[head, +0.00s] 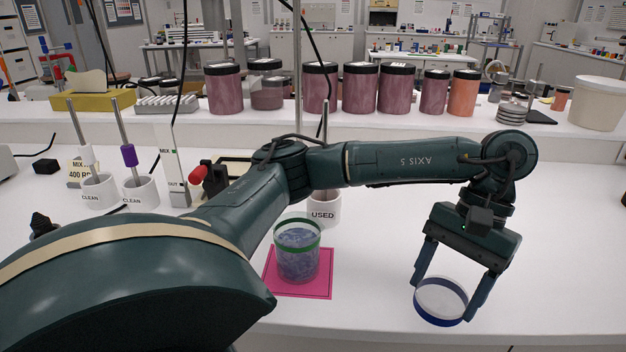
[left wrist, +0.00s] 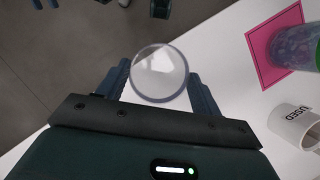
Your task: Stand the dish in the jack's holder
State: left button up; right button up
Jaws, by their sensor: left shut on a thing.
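My left gripper (head: 447,297) is shut on a shallow round dish with clear walls and a blue band (head: 440,318). The dish is between the two fingers, near the table's front edge at the right of the head view. In the left wrist view the dish (left wrist: 160,74) shows as a pale round between the fingertips, over the table edge. I cannot make out the jack's holder for certain; a metal piece of stacked rings (head: 512,108) stands on the back shelf at right. My right gripper is not in view.
A green-rimmed jar (head: 298,252) stands on a pink mat (head: 316,289), left of the dish. A white cup marked USED (head: 324,212) is behind my arm. Two CLEAN cups (head: 141,190) stand at left. Several lidded jars (head: 360,88) line the back shelf. The table right of the gripper is clear.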

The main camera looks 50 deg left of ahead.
aim_at(233, 170)
jog(key=k+u, duration=0.15)
jog(key=u, duration=0.3)
jog(key=k+j+u, duration=0.1)
jog(key=u, duration=0.35)
